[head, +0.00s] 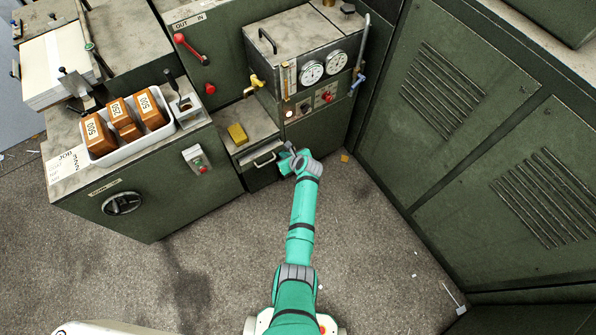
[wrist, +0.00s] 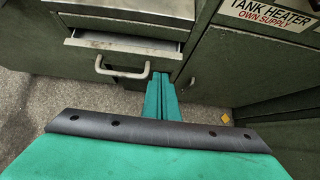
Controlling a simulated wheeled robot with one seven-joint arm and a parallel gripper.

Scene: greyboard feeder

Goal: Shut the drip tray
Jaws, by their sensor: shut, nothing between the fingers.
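The drip tray (head: 262,152) is a low drawer with a pale metal handle, set in the dark green cabinet beneath a small shelf. In the wrist view the drip tray (wrist: 150,54) stands out a little from the cabinet, with its pale rim and the handle (wrist: 122,73) showing. Its inside is mostly hidden. My gripper (head: 288,153) is at the right of the tray's front. In the wrist view my gripper (wrist: 160,76) has its green fingers together and empty, just right of the handle. I cannot tell whether the fingertips touch the tray front.
A yellow block (head: 237,134) lies on the shelf above the tray. A gauge unit labelled tank heater (head: 325,95) stands right of it. A cabinet with a white bin (head: 125,151) of brown blocks is to the left. Louvred panels (head: 475,150) line the right. The floor in front is mostly clear.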

